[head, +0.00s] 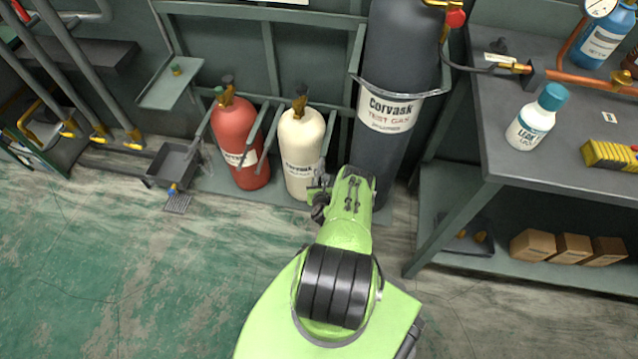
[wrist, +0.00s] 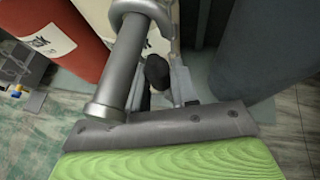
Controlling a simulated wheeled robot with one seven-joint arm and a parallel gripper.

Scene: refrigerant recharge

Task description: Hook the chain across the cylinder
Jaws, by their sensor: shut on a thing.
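A cream cylinder (head: 302,150) stands upright in the floor rack, between a red cylinder (head: 240,140) and a tall dark grey cylinder (head: 385,140). A metal band crosses the front of the dark one. My gripper (head: 318,194) is low at the cream cylinder's right front. It is shut on a small piece that I take for the chain's end; the piece is mostly hidden. In the wrist view, my gripper's fingers (wrist: 166,88) show around a dark knob, behind a grey metal tube. The red cylinder (wrist: 45,35) is at left there. The rest of the chain is not clear.
Rack side arms (head: 354,75) stand beside the cylinders. A workbench (head: 500,150) with a white bottle (head: 532,118) and a yellow block (head: 610,155) is at right, cartons (head: 572,247) below. A grey bin (head: 174,162) is at left. Floor at left front is clear.

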